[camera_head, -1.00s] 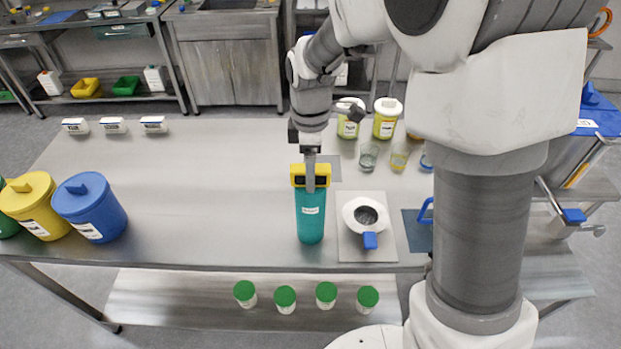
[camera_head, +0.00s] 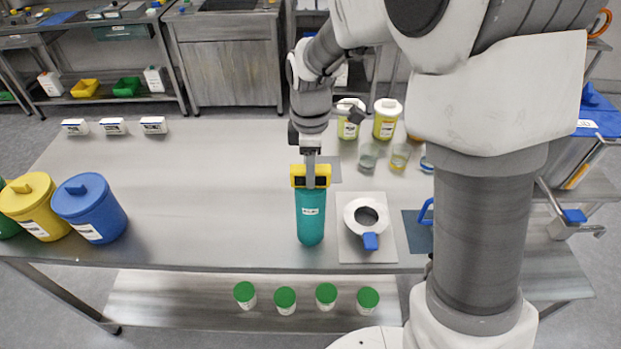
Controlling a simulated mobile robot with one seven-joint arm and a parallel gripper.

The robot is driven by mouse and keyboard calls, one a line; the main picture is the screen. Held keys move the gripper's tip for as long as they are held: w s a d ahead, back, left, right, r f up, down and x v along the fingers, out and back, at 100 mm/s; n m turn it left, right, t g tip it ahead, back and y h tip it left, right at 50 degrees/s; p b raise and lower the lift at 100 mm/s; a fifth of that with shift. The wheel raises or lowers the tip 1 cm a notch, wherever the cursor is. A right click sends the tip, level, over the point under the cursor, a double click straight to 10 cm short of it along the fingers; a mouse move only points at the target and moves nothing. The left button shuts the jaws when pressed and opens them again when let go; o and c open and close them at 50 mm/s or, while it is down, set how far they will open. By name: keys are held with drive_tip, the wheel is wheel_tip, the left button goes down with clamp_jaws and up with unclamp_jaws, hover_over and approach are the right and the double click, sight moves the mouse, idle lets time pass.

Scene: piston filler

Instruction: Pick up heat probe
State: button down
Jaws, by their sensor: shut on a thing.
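The heat probe is most likely the yellow-topped piece with dark windows (camera_head: 297,181), which sits at the top of a teal cylinder (camera_head: 311,220) on the steel table. The teal cylinder stands upright and bears a small white label. My gripper (camera_head: 311,178) points down from above and is shut on the yellow-topped piece. The fingers cover the middle of its front face. I cannot tell whether the yellow top and the teal body are one piece.
A white ring-shaped holder with a blue tab (camera_head: 370,241) stands just right on a grey plate. Glass beakers (camera_head: 368,158) and yellow jars (camera_head: 386,122) stand behind. Blue (camera_head: 90,210) and yellow (camera_head: 32,208) canisters stand at left. The table's middle left is clear.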

drive_tip(key=shift+r, duration=0.15)
wheel_tip(320, 180, up, 48)
drive_tip(key=p, duration=1.1)
drive_tip(key=shift+r, duration=0.15)
idle(1.1)
